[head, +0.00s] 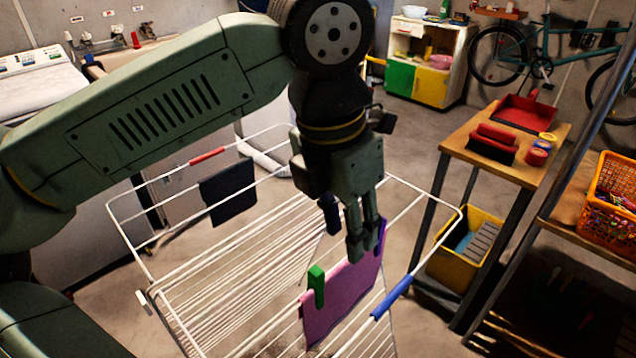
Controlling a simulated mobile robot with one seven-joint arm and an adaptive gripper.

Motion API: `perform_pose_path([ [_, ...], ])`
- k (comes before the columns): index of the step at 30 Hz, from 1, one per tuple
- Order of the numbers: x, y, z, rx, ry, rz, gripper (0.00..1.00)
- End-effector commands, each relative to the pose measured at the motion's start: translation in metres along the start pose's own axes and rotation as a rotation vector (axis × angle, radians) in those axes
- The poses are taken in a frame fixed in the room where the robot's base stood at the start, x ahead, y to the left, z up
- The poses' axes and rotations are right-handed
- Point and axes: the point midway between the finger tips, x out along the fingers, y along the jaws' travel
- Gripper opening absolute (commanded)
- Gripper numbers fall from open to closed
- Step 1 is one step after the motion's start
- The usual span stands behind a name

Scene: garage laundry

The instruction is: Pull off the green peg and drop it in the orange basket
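The green peg (316,286) is clipped over the near left end of a pink cloth (343,300) that hangs on the white drying rack (205,275). My gripper (363,250) points down over the rack, above and to the right of the green peg, and appears apart from it. Its fingers look close together from this angle, and the gap between them is not clear. A purple peg (381,238) shows just beside the fingertips, at the cloth's far end. The orange basket (597,222) stands on a wooden shelf at the right edge, with pegs or similar small things inside.
A dark cloth (228,192) hangs on the rack's far left. A wooden table (457,146) holds a red brush (492,142), a red dustpan (528,111) and tape rolls. A yellow crate (452,275) sits below it. A dark post (585,125) stands left of the basket.

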Motion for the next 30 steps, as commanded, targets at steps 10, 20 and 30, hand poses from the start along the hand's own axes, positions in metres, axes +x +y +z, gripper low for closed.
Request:
perform_pose_path([
  [10,0.006,0.028,-0.025,-0.085,0.154,0.094,0.33],
  [20,0.039,0.03,-0.03,-0.083,0.151,0.093,0.33],
  [30,0.081,0.033,-0.036,-0.082,0.15,0.092,0.33],
])
